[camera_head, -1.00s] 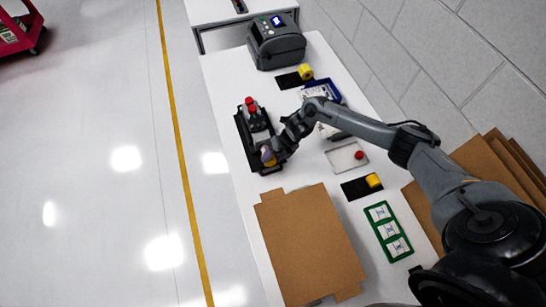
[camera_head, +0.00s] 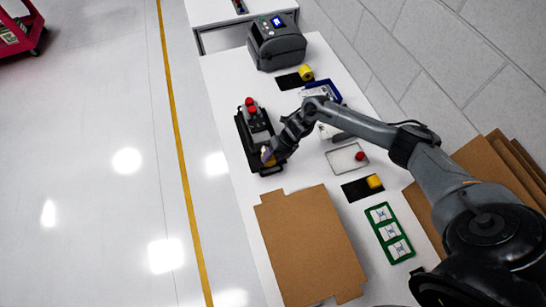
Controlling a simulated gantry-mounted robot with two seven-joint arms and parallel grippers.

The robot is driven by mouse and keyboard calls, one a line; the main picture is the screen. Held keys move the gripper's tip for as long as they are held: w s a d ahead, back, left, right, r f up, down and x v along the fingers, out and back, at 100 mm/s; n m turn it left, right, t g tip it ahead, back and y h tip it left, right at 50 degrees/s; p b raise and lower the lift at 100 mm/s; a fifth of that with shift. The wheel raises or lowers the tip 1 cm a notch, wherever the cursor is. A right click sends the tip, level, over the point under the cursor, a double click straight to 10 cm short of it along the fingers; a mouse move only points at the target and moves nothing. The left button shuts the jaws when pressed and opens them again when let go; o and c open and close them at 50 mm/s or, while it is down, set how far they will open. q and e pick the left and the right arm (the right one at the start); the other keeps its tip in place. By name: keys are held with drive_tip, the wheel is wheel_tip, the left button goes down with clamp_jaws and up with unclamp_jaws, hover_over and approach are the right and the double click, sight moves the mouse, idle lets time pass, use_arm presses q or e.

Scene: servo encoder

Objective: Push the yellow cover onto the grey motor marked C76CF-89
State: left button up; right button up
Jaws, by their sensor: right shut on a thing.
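A black tray (camera_head: 244,133) stands on the white table and holds motors. At its far end are grey parts with red tops (camera_head: 251,105). My right gripper (camera_head: 267,156) is at the tray's near end, shut on a small yellow cover (camera_head: 268,161), which is mostly hidden by the fingers. A motor under the cover cannot be made out, nor whether the two touch. Markings such as C76CF-89 are too small to read. Other yellow pieces lie on a near black mat (camera_head: 357,190) and a far black mat (camera_head: 288,81). My left gripper is not in view.
A flat cardboard sheet (camera_head: 310,245) lies in front of the tray. To the right are a shallow tray with a red piece (camera_head: 359,156), a green holder with white cards (camera_head: 388,233) and a blue bin (camera_head: 327,88). A grey label printer (camera_head: 276,43) stands at the back.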

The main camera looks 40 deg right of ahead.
idle(0.6)
drive_tip(key=shift+w+b, duration=0.2)
drive_tip(key=shift+b, duration=0.1)
idle(0.4)
drive_tip(key=shift+w+d+b, duration=0.15)
drive_tip(key=shift+w+b, duration=0.05)
drive_tip(key=shift+b, duration=0.2)
idle(0.4)
idle(0.5)
drive_tip(key=shift+w, duration=0.15)
drive_tip(key=shift+w+d+b, duration=0.2)
drive_tip(key=shift+w+b, duration=0.05)
drive_tip(key=shift+b, duration=0.35)
drive_tip(key=shift+w, duration=0.1)
idle(0.5)
drive_tip(key=shift+w+d+b, duration=0.15)
drive_tip(key=shift+w+b, duration=0.1)
drive_tip(key=shift+b, duration=0.25)
